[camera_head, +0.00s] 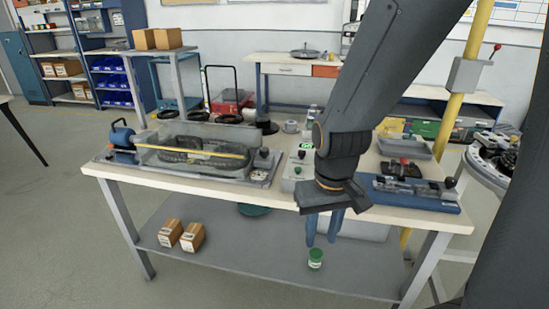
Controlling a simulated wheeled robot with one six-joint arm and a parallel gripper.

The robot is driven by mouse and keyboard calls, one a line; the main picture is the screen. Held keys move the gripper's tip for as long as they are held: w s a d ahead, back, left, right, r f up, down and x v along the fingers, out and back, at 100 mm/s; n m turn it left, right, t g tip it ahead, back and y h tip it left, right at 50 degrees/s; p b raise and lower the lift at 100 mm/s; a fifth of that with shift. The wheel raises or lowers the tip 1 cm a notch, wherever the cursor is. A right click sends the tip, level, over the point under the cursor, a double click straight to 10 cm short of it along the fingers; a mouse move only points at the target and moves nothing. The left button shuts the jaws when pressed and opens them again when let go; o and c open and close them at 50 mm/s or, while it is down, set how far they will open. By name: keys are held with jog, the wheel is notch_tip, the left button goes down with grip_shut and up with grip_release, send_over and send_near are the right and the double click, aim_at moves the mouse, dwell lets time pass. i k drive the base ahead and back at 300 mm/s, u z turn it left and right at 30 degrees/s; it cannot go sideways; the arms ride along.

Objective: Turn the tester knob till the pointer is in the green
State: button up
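A light grey box (295,178) stands on the workbench, just left of my arm, with a small green patch (306,146) at its top and small dark and green knob-like parts on its face. It looks like the tester, but my arm hides its right side. I cannot make out a pointer. My gripper (322,240) hangs in front of the bench's front edge, to the right of and lower in the picture than the box. Its two blue fingers point down with a gap between them and nothing seen in it.
A clear-covered rig (200,150) fills the bench's left. A blue fixture (415,192) with black-knobbed levers is at right, and a grey tray (405,146) behind it. A green-lidded jar (316,258) and two cartons (181,235) sit on the lower shelf (260,262). A yellow post (460,95) stands right.

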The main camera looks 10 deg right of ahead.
aim_at(264, 152)
jog(key=z, duration=0.5)
jog(key=k, duration=1.15)
jog(key=z, duration=0.5)
jog(key=i, duration=1.1)
jog(key=u, duration=0.6)
jog(key=i, duration=0.85)
jog(key=u, duration=1.4)
jog(key=i, duration=0.45)
jog(key=u, duration=0.45)
